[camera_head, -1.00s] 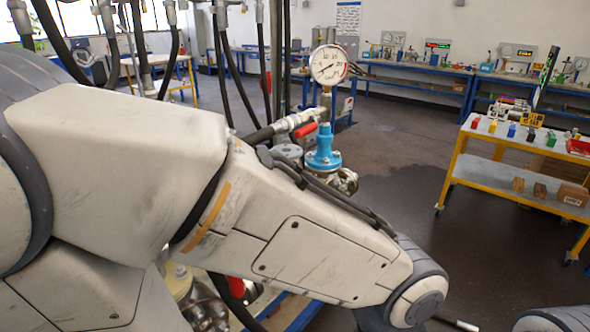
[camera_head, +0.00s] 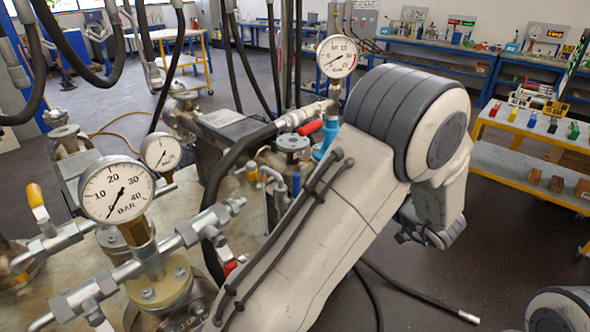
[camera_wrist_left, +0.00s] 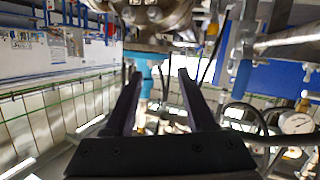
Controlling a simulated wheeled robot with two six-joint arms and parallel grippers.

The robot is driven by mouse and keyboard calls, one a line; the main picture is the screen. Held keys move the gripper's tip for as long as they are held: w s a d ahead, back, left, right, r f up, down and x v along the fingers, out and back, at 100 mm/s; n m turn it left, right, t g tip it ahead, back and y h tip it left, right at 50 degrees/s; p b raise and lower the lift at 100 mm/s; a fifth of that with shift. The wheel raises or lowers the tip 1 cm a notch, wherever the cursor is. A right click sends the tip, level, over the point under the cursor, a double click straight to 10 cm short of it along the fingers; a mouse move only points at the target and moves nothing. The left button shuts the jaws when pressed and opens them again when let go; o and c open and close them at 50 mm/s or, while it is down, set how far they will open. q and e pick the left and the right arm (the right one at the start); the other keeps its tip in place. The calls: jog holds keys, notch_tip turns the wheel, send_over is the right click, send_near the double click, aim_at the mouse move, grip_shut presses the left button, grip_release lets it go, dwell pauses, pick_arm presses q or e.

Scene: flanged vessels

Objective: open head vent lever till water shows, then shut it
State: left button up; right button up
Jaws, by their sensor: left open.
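Several levers show on the pipework, and I cannot tell which is the head vent lever. A red lever (camera_head: 315,127) sits on a hose valve below a pressure gauge (camera_head: 337,56). A yellow lever (camera_head: 36,196) stands upright on a pipe at the far left. A small blue handle (camera_head: 296,184) is near the middle, and a red handle (camera_head: 231,268) is low beside my arm. My left gripper (camera_wrist_left: 160,74) is open and empty in the left wrist view, its fingers pointing toward blurred pipework. In the head view its fingers are not clear. No water is visible. My right gripper is not in view.
A large gauge (camera_head: 118,194) and a smaller gauge (camera_head: 161,153) stand on the vessel top at left. Black hoses hang above. A yellow-framed cart (camera_head: 500,147) stands at right. A black hose (camera_head: 415,295) lies over open floor.

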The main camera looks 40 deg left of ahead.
aim_at(293, 179)
pick_arm(q)
jog(key=s+a+r+n+g+y, duration=0.2)
jog(key=s+a+n+g+y, duration=0.25)
jog(key=s+g, duration=0.45)
jog(key=a+p, duration=0.1)
jog(key=a, duration=0.2)
jog(key=s+a+p, duration=0.1)
jog(key=a, duration=0.3)
jog(key=a+p, duration=0.1)
jog(key=a, duration=0.2)
jog(key=shift+s+a+f, duration=0.15)
jog(key=shift+a+f, duration=0.05)
jog(key=shift+f, duration=0.1)
grip_shut()
dwell(0.4)
